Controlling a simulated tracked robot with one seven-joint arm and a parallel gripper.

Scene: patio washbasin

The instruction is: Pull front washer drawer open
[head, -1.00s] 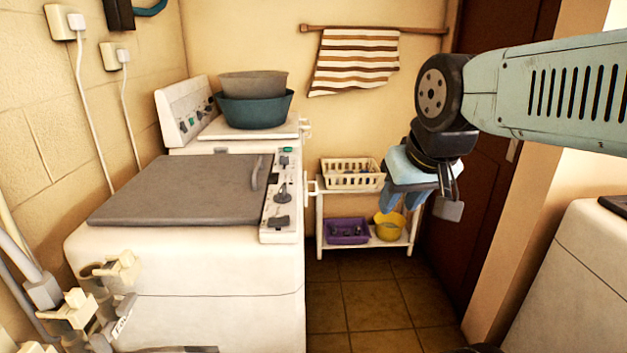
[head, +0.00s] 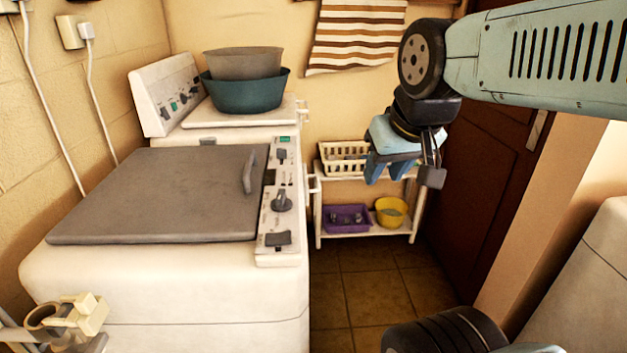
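The front washer (head: 170,290) is a white machine at the left, with a grey lid (head: 160,195) on top. A control strip with knobs (head: 281,205) runs along the lid's right side. A thin seam line crosses its near side. No drawer can be made out; the machine's right-hand side is turned away from view. My gripper (head: 388,174) hangs from the arm at upper right, with its light-blue fingers pointing down. The fingers are apart with nothing visible between them. It appears in front of the shelf, to the right of the washer and apart from it.
A second white machine (head: 235,125) behind carries a teal basin (head: 245,92) and grey basin. A white shelf (head: 365,236) holds a cream basket, purple tray and yellow bowl. Tiled floor (head: 370,287) is clear between washer and brown door (head: 480,160). Another white appliance (head: 600,265) stands right.

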